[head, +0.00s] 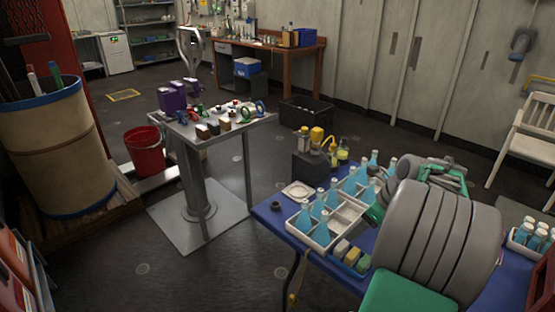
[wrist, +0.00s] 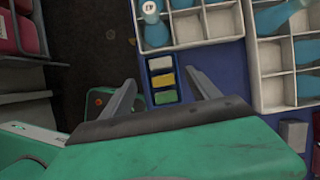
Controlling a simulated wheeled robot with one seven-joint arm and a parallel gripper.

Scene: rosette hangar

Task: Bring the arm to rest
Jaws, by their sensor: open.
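My gripper (wrist: 160,78) shows in the wrist view with its two grey fingers spread apart and nothing between them in its grasp. Its green body fills the bottom of that view. The fingers point toward a small blue tray (wrist: 152,99) holding a white, a yellow and a green block. That tray also shows on the table in the head view (head: 343,268). In the head view my grey ribbed arm is folded over the right side of the blue table (head: 273,212), and my fingers cannot be made out clearly there.
A white divided crate (head: 301,234) with blue bottles stands close to my arm; more bottles (head: 530,236) stand at right. A dark block (head: 307,165) with yellow-topped items is behind. A metal pedestal table (head: 225,128) holds small items. Floor between the tables is clear.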

